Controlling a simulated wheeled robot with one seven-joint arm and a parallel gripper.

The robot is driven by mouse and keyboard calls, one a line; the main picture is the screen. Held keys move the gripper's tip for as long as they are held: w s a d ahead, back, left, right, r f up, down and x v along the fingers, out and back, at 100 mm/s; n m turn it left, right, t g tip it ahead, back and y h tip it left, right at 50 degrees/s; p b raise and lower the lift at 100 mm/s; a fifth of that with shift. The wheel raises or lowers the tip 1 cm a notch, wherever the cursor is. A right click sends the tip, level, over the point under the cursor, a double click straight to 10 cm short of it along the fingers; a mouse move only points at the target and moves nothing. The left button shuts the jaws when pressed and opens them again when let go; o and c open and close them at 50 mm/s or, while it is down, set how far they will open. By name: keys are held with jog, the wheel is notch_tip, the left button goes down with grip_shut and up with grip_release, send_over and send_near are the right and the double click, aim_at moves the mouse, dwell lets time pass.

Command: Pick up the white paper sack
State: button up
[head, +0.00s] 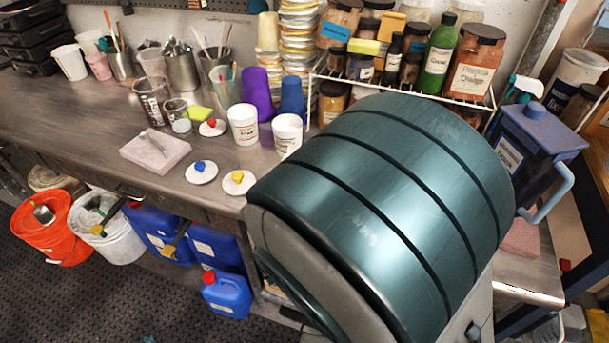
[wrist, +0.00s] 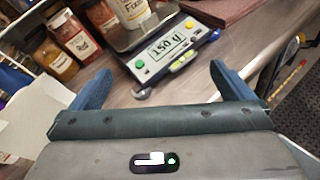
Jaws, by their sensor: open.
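A pale, white paper-like shape (wrist: 28,125) at the left edge of the wrist view may be the white paper sack. It is cut off by the frame and partly hidden by my gripper body, so I cannot tell its full form. My gripper (wrist: 160,72) is open, with its two blue fingers wide apart and nothing between them. The pale shape lies to the left of the left finger, outside the jaws. In the head view my teal arm covers the middle and right of the bench, hiding my gripper, and I make out no sack there.
A digital scale (wrist: 165,58) bearing a jar (wrist: 133,12) stands beyond the fingers. Jars (wrist: 75,38) stand at its left. Buckets (head: 40,228) stand below.

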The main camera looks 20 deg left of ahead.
jog(key=s+a+r+n+t+y+p, duration=0.1)
jog(key=s+a+r+n+t+y, duration=0.15)
jog(key=a+n+y, duration=0.35)
jog(key=s+a+r+n+t+y+p, duration=0.1)
jog(key=a+n+t+y, duration=0.2)
jog(key=a, duration=0.5)
jog(key=w+h+p, duration=0.1)
jog(key=w, duration=1.2)
jog(key=shift+w+f+n, duration=0.25)
jog(key=shift+n, duration=0.15)
jog(key=shift+d, duration=0.1)
jog(key=c, duration=1.4)
jog(key=shift+r, duration=0.15)
